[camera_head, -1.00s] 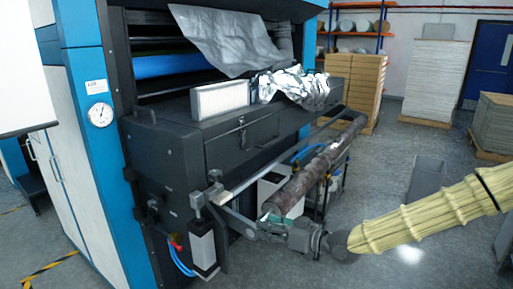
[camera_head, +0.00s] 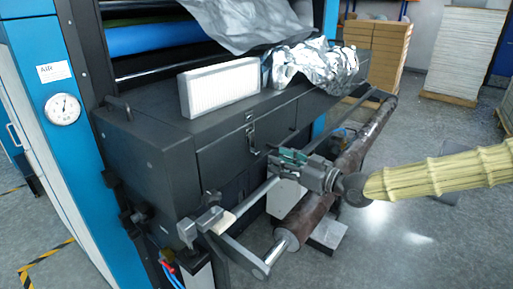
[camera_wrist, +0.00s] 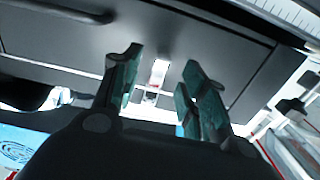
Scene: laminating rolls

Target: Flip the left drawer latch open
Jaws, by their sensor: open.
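The left drawer latch (camera_head: 251,136) is a small metal clasp on the front of the dark drawer box (camera_head: 218,157). In the wrist view the latch (camera_wrist: 158,73) is a bright metal piece seen between my fingers. My gripper (camera_head: 283,157) is open, its greenish fingertips pointing at the drawer front, just right of and below the latch in the head view. In the wrist view my gripper (camera_wrist: 162,62) has its two fingers spread on either side of the latch, with nothing between them. I cannot tell whether the fingertips touch the latch.
A white pleated filter (camera_head: 220,90) and crumpled foil (camera_head: 313,64) lie on top of the box. A metal bar (camera_head: 256,194) and a brown roll (camera_head: 306,220) run in front of the drawers, close under my gripper. A black handle (camera_head: 118,105) is at the box's left end.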

